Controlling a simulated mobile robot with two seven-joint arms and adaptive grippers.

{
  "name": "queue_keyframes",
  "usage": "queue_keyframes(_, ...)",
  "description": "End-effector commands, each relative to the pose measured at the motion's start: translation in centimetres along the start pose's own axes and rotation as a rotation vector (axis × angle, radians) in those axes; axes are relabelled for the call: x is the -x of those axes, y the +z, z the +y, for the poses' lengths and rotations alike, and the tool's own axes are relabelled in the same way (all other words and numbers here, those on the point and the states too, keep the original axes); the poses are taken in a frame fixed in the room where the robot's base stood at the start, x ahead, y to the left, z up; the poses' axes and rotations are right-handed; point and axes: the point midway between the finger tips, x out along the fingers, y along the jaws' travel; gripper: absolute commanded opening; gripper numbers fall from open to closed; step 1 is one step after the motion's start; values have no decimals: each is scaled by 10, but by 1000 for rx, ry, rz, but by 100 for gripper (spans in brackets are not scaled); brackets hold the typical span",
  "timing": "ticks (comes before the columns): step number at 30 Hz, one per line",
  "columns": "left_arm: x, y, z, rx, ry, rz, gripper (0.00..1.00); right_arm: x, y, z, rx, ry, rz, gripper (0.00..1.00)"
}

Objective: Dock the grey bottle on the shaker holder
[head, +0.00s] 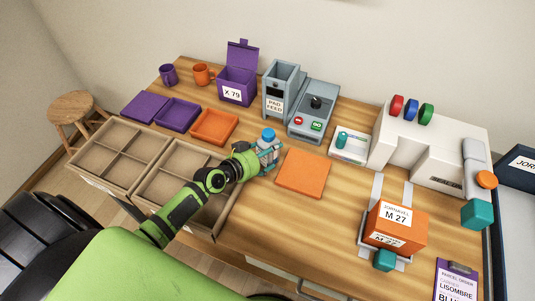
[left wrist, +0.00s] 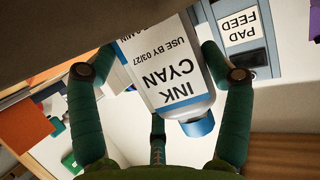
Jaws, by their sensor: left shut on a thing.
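A light grey bottle (head: 267,149) with a blue cap is held roughly upright in my left gripper (head: 262,158), near the table's middle. In the left wrist view the bottle (left wrist: 172,75) shows an "INK CYAN" label, upside down in the picture, between two teal fingers. My left gripper is shut on it. I cannot tell how far above the table it is. A low grey machine (head: 325,92) with a black round seat (head: 316,102), a red button and a green GO button stands behind and right of the bottle; it looks like the shaker holder. My right gripper is not in view.
A tall grey "PAD FEED" unit (head: 279,86) stands left of the low machine. An orange mat (head: 303,171) lies right of my gripper. An orange tray (head: 214,127) and a purple tray (head: 177,115) lie left. A white press (head: 430,140) and orange box (head: 396,223) are right.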

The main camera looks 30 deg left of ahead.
Motion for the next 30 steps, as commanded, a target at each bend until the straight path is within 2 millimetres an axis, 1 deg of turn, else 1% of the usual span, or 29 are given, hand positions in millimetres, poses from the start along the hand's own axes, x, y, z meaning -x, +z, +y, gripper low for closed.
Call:
queue_keyframes(6,-2,1,-1,-2,-3,8,23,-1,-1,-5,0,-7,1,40)
queue_keyframes(13,-4,5,-1,-2,-2,7,23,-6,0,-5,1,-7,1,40)
queue_keyframes(14,-3,6,0,0,-1,2,91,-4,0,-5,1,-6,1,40)
queue_keyframes(15,-3,6,0,0,-1,2,100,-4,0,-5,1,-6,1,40)
queue_keyframes(26,-2,5,0,0,-1,1,100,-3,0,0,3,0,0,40)
queue_keyframes(29,0,1,0,0,-1,1,100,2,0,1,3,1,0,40)
queue_keyframes(30,4,4,0,-1,0,-1,100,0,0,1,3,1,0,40)
